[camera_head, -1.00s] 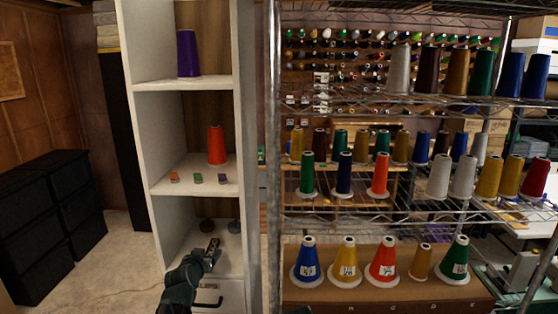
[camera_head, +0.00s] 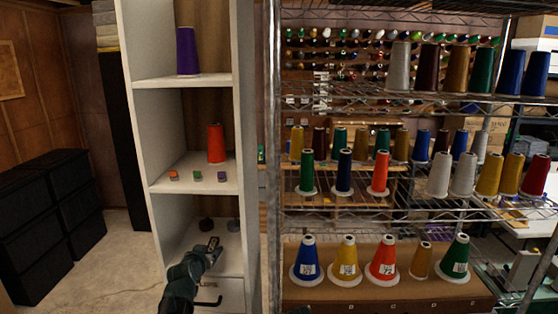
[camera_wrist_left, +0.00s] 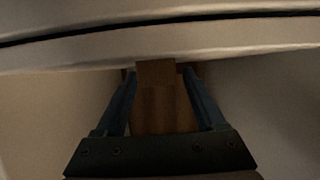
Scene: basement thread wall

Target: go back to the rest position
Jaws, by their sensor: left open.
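My left gripper (camera_head: 213,243) is at the lower compartment of the white shelf unit (camera_head: 141,128), just above the drawer front. In the left wrist view its two blue-grey fingers (camera_wrist_left: 160,74) stand apart. A brown surface shows between them; I cannot tell whether it is a separate thing or the background. A pale, curved edge crosses the wrist view just beyond the fingertips.
The shelf unit holds a purple cone (camera_head: 187,51), an orange-red cone (camera_head: 216,143), and small blocks. Two dark round items stand behind my gripper. A wire rack (camera_head: 400,204) with thread cones is at right. Black boxes (camera_head: 40,225) stand left.

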